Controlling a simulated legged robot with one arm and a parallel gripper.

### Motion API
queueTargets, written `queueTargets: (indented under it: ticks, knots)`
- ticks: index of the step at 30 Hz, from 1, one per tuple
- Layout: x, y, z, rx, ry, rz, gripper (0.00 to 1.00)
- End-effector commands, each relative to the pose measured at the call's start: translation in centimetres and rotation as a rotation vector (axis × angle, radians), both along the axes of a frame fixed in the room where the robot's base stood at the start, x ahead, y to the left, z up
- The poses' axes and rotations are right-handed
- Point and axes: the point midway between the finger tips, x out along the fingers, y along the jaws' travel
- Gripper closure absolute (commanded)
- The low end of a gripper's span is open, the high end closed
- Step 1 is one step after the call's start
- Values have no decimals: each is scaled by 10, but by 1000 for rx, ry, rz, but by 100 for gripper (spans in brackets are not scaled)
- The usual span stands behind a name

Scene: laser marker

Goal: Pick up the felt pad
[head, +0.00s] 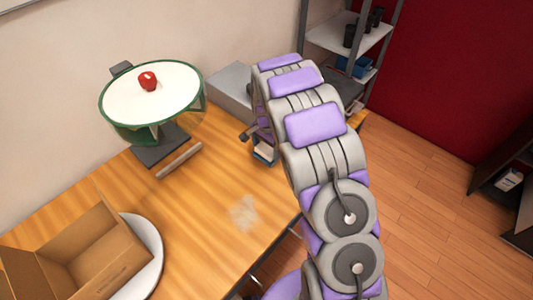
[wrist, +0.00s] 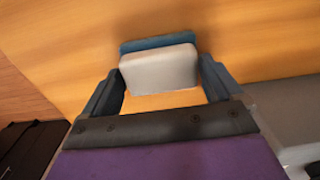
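The felt pad (wrist: 158,69) is a small block with a pale grey-white face and a blue back. In the wrist view it stands at the fingertips, over the wooden table. My gripper (wrist: 160,75) has its two dark blue fingers wide apart, one on each side of the pad. Any contact between fingers and pad is too close to judge. In the head view the pad (head: 264,153) shows as a small white and blue piece by my gripper (head: 257,141), which is partly hidden by my arm.
An open cardboard box (head: 110,255) and white plate (head: 150,250) are at front left. A grey box (head: 228,88) stands behind my gripper.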

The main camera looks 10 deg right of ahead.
Motion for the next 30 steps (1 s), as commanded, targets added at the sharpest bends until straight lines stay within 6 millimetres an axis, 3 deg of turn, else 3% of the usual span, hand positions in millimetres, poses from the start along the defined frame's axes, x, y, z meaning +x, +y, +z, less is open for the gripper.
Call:
queueTargets:
  ticks: [12, 23, 30]
  knots:
    - [0, 0, 0, 0, 0, 0, 46]
    - [0, 0, 5, 0, -1, 0, 47]
    - [2, 0, 29, 0, -6, 0, 47]
